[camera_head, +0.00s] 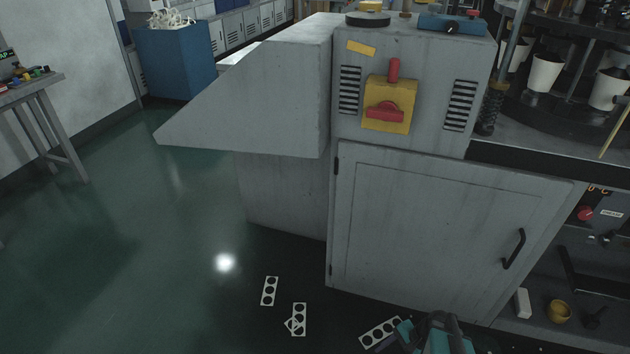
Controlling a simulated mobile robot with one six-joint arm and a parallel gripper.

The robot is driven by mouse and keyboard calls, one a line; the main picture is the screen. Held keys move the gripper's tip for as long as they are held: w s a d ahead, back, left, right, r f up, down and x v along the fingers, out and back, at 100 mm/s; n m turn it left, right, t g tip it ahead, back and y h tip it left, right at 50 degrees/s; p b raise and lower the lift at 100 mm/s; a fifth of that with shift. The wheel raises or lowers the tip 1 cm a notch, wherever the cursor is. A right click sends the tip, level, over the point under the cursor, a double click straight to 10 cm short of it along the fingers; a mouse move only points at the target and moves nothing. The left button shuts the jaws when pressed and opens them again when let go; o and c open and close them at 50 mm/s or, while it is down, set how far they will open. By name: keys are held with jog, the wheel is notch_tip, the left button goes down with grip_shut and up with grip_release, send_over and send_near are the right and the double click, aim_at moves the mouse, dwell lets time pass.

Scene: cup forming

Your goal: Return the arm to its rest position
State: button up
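A teal and dark grey part of my arm shows at the bottom edge of the head view, right of centre, low in front of the grey machine cabinet (440,225). It is cut off by the frame's edge. I cannot make out fingertips there, so my gripper's opening and anything in it are hidden. The cabinet door is shut, with a black handle (513,249) on its right side.
Punched white strips (269,291) lie on the dark green floor. The cup-forming machine with white cups (545,72) stands at the upper right. A yellow panel with a red switch (388,106) is on the cabinet. A blue bin (175,62) stands behind; floor at left is clear.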

jog(key=s+a+r+n+g+h+p, duration=0.2)
jog(key=s+a+r+n+p, duration=0.1)
jog(key=s+n, duration=0.3)
jog(key=s+a+r+n+g+h+p, duration=0.3)
jog(key=s+a+r+n+p, duration=0.1)
jog(key=s+r+n+p, duration=0.1)
jog(key=shift+s+r+n+p, duration=0.4)
jog(key=shift+s+n, duration=0.2)
jog(key=shift+s, duration=0.65)
jog(key=shift+c, duration=0.3)
jog(key=c, duration=0.6)
